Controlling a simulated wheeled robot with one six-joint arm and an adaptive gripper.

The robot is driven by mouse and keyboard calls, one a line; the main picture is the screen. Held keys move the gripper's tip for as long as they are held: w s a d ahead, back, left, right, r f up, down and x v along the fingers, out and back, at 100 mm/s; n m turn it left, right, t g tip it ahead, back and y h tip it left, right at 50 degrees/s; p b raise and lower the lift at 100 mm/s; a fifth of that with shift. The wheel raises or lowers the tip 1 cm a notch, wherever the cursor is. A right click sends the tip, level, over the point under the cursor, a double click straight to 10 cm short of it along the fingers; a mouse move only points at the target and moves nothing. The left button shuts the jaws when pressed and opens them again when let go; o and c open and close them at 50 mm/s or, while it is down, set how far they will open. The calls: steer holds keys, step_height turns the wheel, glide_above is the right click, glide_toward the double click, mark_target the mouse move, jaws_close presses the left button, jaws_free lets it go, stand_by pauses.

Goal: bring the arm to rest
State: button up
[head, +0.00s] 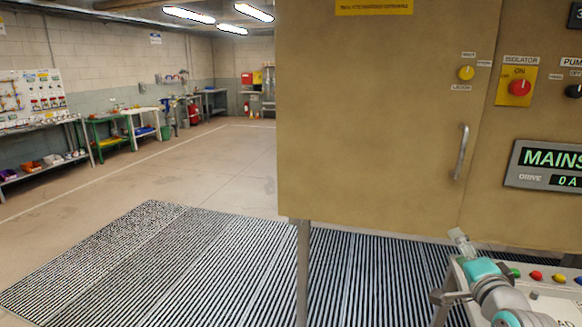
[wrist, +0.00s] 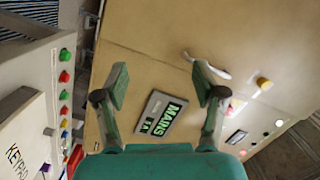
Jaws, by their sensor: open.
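My gripper (wrist: 160,76) is open in the wrist view. Its two fingers stand wide apart with nothing between them. Beyond them is the tan cabinet (wrist: 150,50) with its lit MAINS display (wrist: 162,115), which appears in the gap between the fingers. The pale door handle (wrist: 212,67) shows beside the right fingertip; I cannot tell how far apart they are in depth. In the head view my arm (head: 487,275) is at the lower right, in front of the cabinet (head: 370,110) and low by the button desk. The fingers are not clear there.
A desk with coloured buttons (head: 558,278) is beside my arm; its keypad panel (wrist: 20,150) shows in the wrist view. The cabinet carries a red isolator knob (head: 520,87) and a handle (head: 461,152). Floor grating (head: 190,260) and open floor lie left. Workbenches line the far wall.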

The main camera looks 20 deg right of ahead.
steer(key=s+a+f+n+y, duration=0.1)
steer(key=s+a+f+n, duration=0.1)
steer(key=s+a+f, duration=0.45)
steer(key=s+a+f+n+y, duration=0.1)
steer(key=s+a+f+n, duration=0.2)
steer(key=a+f, duration=0.55)
steer(key=s+a+f+n+y, duration=0.1)
steer(key=s+a+f+n, duration=0.1)
steer(key=s+a+f, duration=0.35)
steer(key=s+a+f+n+y, duration=0.1)
steer(key=s+a+n, duration=0.2)
steer(key=s, duration=0.5)
steer(key=s+a+f+n+y, duration=0.1)
steer(key=s+a+n, duration=0.3)
steer(key=s, duration=0.4)
steer(key=s+a+f+n+g+y, duration=0.1)
steer(key=s+a+f+n, duration=0.1)
steer(key=s, duration=0.6)
steer(key=a+n, duration=0.1)
steer(key=a, duration=0.1)
steer(key=shift+s+a+f+n+y, duration=0.15)
steer(key=shift+a+n+y, duration=0.15)
steer(key=shift+y, duration=0.1)
steer(key=shift+c, duration=0.2)
